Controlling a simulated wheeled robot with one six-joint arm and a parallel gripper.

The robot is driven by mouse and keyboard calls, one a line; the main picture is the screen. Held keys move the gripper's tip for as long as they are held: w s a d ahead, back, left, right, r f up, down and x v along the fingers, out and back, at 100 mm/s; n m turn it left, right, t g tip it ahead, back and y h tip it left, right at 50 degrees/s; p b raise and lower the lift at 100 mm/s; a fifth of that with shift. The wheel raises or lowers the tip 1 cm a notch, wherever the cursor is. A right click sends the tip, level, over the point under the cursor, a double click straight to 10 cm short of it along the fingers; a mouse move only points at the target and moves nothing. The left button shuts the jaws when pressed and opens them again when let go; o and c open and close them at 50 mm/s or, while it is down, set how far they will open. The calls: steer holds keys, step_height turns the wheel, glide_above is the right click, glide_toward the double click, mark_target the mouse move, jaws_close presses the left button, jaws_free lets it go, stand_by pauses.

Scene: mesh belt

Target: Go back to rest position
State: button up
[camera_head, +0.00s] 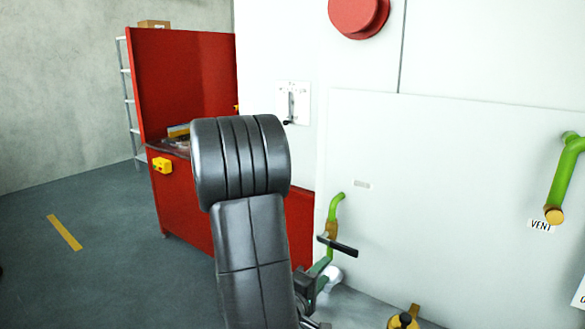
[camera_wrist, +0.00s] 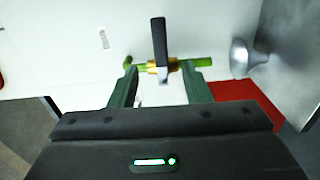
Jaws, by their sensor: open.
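My gripper (camera_wrist: 158,68) is open, its two dark green fingers spread apart with nothing held between them in the wrist view. Just past the fingertips is a green pipe (camera_wrist: 197,63) with a brass valve (camera_wrist: 173,65) and a black lever handle (camera_wrist: 158,38). In the head view my gripper (camera_head: 322,266) shows low, just below the black handle (camera_head: 342,247) on the green pipe (camera_head: 336,207). My black arm hides part of the gripper there. I cannot tell whether the fingers touch the pipe.
A white wall panel (camera_head: 440,190) stands close on the right, with a green VENT pipe (camera_head: 565,180) and a red round knob (camera_head: 357,15). A red cabinet (camera_head: 185,80) stands behind my arm. The grey floor (camera_head: 90,270) at left is clear.

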mark_target(344, 253)
steer(key=p+x, duration=0.2)
steer(key=x, duration=1)
steer(key=shift+w+d+f, duration=0.15)
steer(key=shift+w, duration=0.05)
steer(key=shift+f+m, duration=0.3)
steer(key=shift+m, duration=0.1)
steer(key=shift+m+b, duration=0.3)
steer(key=shift+b, duration=0.15)
steer(key=shift+s, duration=0.15)
